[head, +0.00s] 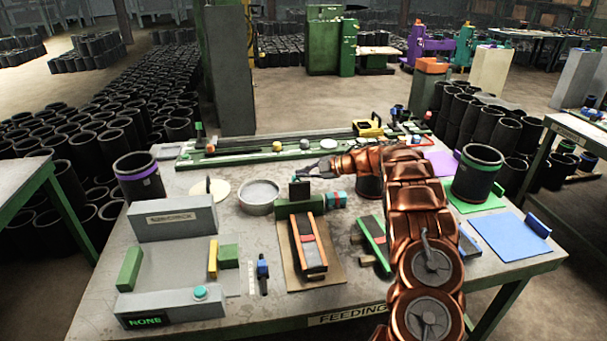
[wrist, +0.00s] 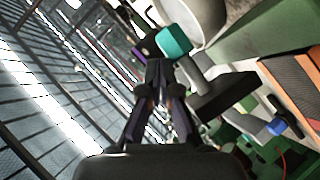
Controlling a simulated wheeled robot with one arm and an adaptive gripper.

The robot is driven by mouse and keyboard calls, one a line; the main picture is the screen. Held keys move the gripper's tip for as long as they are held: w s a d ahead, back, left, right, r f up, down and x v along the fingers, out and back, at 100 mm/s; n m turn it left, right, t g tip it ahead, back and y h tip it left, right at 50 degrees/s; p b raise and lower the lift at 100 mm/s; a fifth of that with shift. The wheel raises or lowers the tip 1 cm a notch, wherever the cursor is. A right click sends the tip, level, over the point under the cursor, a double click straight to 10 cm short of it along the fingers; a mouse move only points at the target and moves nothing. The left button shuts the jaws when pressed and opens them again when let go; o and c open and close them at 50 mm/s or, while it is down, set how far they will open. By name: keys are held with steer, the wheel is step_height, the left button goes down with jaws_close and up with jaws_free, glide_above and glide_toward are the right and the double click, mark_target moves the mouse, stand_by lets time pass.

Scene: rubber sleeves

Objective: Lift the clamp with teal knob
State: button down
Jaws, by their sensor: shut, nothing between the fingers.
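In the wrist view a bright teal knob (wrist: 173,40) shows just past my fingertips, with a dark piece beside it. I take this as the clamp with the teal knob; most of its body is hidden or hard to make out. My gripper (wrist: 157,66) is shut and empty, its tips close to the knob; I cannot tell whether they touch. In the head view my gripper (head: 314,171) reaches left over the table, behind the green block (head: 312,204). The clamp is not clear there.
A black upright plate (head: 300,190) stands by the green block. A round grey dish (head: 259,196) lies to its left. An orange-striped fixture (head: 308,244) and a blue-knobbed clamp (head: 263,270) are nearer. A green-banded black sleeve (head: 477,176) stands at right.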

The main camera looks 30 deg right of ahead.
steer(key=shift+r, duration=0.15)
steer(key=s+d+r+b, duration=0.2)
steer(key=s+d+r, duration=0.4)
steer(key=s+r, duration=0.1)
steer(key=shift+s+r, duration=0.3)
steer(key=shift+r, duration=0.5)
